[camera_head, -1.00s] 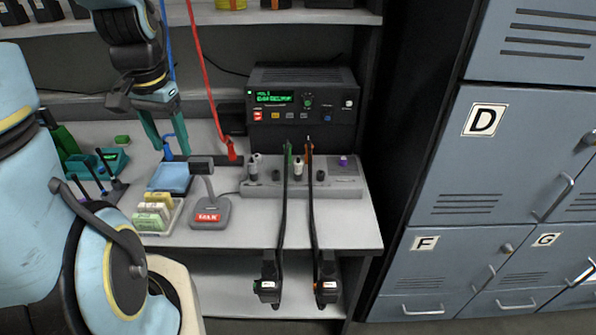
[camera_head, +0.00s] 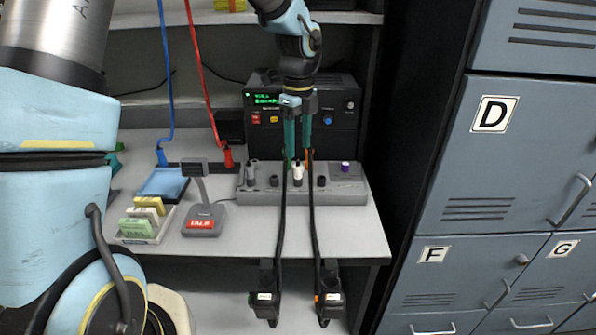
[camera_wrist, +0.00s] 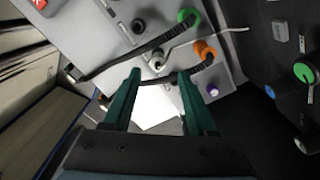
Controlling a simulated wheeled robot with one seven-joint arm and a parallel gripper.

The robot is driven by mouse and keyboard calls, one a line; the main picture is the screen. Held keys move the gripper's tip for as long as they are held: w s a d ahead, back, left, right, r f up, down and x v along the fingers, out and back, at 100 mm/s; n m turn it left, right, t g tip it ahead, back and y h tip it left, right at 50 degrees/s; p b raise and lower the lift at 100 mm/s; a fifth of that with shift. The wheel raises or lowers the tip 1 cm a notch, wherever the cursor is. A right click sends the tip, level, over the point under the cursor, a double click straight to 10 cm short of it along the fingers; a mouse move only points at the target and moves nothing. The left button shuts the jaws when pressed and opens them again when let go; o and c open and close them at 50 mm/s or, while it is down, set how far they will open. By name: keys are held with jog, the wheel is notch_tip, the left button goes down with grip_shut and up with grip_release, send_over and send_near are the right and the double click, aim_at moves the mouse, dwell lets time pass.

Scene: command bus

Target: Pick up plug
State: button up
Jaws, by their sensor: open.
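My gripper (camera_head: 298,148) is open and points down, with two teal fingers in front of the black radio and over the grey socket strip (camera_head: 335,197). A white-topped plug (camera_head: 298,172) stands upright in the strip just below the fingers; in the wrist view a small pale plug (camera_wrist: 157,61) shows between and just beyond the fingertips. I see no contact. Green (camera_wrist: 187,18) and orange (camera_wrist: 205,50) cable ends lie close by in the wrist view.
The black radio (camera_head: 345,105) stands behind the strip. Two black cables run down over the desk edge to black connectors (camera_head: 265,297). A microphone (camera_head: 204,222), a blue tray (camera_head: 163,184) and a card box (camera_head: 140,228) are on the left. Lockers (camera_head: 470,160) stand at the right.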

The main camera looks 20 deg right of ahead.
aim_at(298, 166)
jog(key=shift+s+a+f+p, duration=0.1)
jog(key=shift+f+p, duration=0.3)
jog(key=shift+f, duration=1.2)
jog(key=shift+s+a+f+p, duration=0.1)
jog(key=shift+f+p, duration=0.3)
jog(key=shift+f, duration=1.15)
grip_shut()
